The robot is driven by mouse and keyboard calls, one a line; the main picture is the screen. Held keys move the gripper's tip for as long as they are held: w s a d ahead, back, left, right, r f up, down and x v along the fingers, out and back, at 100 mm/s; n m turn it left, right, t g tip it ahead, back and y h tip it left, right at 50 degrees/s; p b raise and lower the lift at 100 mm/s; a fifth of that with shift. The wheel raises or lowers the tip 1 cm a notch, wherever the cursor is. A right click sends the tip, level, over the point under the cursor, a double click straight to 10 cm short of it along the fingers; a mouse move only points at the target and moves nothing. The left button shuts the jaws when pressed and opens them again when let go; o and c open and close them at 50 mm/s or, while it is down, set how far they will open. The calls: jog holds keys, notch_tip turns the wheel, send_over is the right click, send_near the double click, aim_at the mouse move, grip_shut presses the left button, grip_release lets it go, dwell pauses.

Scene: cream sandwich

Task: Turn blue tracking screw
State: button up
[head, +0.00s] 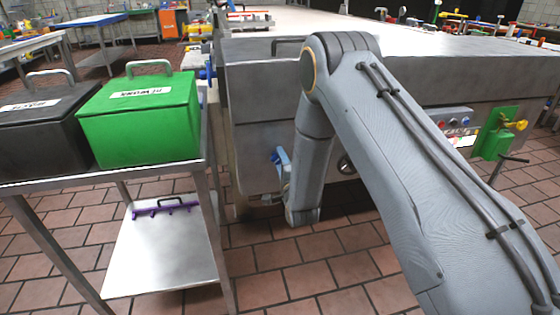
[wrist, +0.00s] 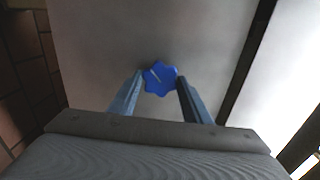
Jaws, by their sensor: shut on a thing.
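The blue tracking screw (wrist: 160,77) shows in the wrist view as a star-shaped knob with a pale line on its face, against a grey metal panel. My gripper (wrist: 160,84) has one finger on each side of the knob, with the fingertips at its edges, and is shut on it. In the head view, my gripper (head: 281,160) is partly seen beside my arm, low at the machine's grey side panel (head: 255,110). The blue knob itself cannot be made out clearly there.
A metal cart (head: 150,250) stands at the left, carrying a green box (head: 140,125) and a black box (head: 40,130). A purple rack (head: 165,208) lies on its lower shelf. The tiled floor in front is clear.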

jog(key=shift+m, duration=1.1)
jog(key=shift+f, duration=0.1)
jog(key=o, duration=1.1)
jog(key=shift+c, duration=0.2)
jog(key=shift+s, duration=0.1)
jog(key=p+v, duration=0.1)
jog(key=v, duration=0.6)
jog(key=shift+s, duration=0.35)
jog(key=shift+d, duration=0.1)
